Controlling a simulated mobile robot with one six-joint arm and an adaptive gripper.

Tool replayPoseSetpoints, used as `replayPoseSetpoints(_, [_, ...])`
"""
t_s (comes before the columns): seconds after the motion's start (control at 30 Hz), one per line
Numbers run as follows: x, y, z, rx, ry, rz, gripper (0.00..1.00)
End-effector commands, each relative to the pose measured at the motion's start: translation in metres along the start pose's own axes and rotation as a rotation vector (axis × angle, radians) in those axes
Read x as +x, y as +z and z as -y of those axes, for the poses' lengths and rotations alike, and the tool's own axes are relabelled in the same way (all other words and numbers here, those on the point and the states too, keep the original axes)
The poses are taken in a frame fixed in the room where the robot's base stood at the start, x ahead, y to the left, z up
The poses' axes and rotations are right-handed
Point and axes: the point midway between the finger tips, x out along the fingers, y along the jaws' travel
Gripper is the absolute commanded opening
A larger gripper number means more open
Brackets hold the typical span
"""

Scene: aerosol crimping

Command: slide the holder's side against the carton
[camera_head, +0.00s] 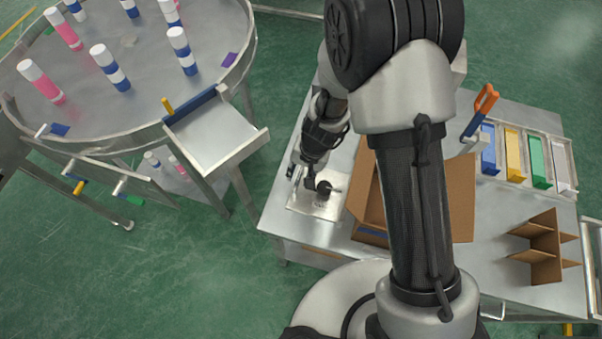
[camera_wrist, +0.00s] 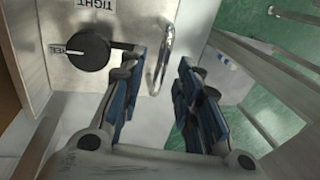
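The holder (camera_head: 303,204) is a low metal box with a black knob, lying on the steel table left of the carton. In the wrist view, the holder (camera_wrist: 62,20) shows the black knob (camera_wrist: 80,52), a "TIGHT" label and a bent metal handle (camera_wrist: 164,50). The open cardboard carton (camera_head: 361,190) stands close to the holder's right; my arm hides much of it, and I cannot tell whether they touch. A brown strip, likely the carton (camera_wrist: 8,85), shows at the wrist view's left edge. My gripper (camera_wrist: 163,70) is open, its blue-padded fingers on either side of the handle.
The steel table (camera_head: 490,207) carries a cardboard divider (camera_head: 546,246) at right and colored bins (camera_head: 514,155) behind, near an orange-handled tool (camera_head: 485,99). A round table (camera_head: 140,98) with several capped cans stands at left. A square metal tray (camera_head: 216,138) juts toward the table.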

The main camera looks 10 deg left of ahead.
Motion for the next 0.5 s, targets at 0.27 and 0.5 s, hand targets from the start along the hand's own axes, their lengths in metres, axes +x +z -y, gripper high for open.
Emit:
replayPoseSetpoints(0.27, [0.0004,0.0000,0.0001,0.000,0.000,0.000,0.29])
replayPoseSetpoints(0.5, [0.0004,0.0001,0.0000,0.000,0.000,0.000,0.13])
